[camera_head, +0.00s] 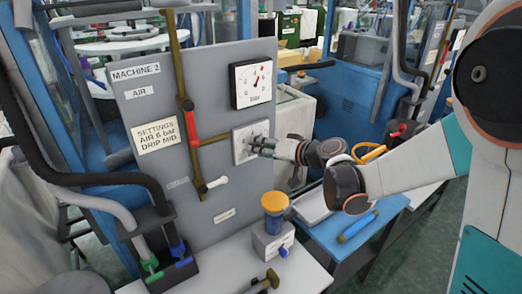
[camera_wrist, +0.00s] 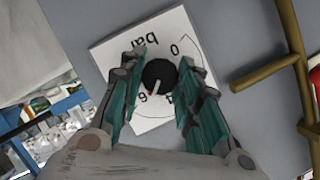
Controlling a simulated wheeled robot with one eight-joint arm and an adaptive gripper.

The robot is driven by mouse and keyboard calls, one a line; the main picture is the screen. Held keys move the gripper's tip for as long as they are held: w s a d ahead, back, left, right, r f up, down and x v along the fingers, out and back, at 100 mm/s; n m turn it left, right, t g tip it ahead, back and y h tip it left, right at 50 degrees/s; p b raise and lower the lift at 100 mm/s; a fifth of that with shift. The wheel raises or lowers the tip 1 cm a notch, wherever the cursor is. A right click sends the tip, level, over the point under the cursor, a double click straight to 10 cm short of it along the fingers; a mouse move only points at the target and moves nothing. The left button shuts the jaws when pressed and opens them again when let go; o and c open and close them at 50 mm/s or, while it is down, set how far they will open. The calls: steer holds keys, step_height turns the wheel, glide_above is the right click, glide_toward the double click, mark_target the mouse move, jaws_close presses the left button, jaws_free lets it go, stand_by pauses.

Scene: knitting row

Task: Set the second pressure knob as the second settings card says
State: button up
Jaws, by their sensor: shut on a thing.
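The pressure knob (camera_wrist: 158,75) is black and sits on a white dial plate (camera_wrist: 112,40) marked "bar", with 0 and 6 readable. The plate also shows in the head view (camera_head: 240,152). A pale and red pointer mark on the knob's lower edge lies near the 6, though its exact reading is unclear. My gripper (camera_wrist: 163,72) has its fingers shut on the knob from both sides. The settings card (camera_head: 157,136) reads "SETTINGS AIR 6 bar DRIP MID".
The grey panel (camera_head: 135,104) is labelled "MACHINE 2". A gauge (camera_head: 253,80) with a red needle hangs above the dial. A brass pipe (camera_head: 176,55) with a red-handled valve (camera_head: 190,118) runs left of it. An orange-topped lubricator (camera_head: 274,206) stands below.

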steer(key=shift+d+f+m+y+b, duration=0.1)
steer(key=shift+m+y+b, duration=0.25)
steer(key=shift+m+y, duration=0.35)
steer(key=o, duration=1.1)
steer(key=shift+c, duration=0.2)
steer(key=v, duration=1.2)
steer(key=shift+r, duration=0.2)
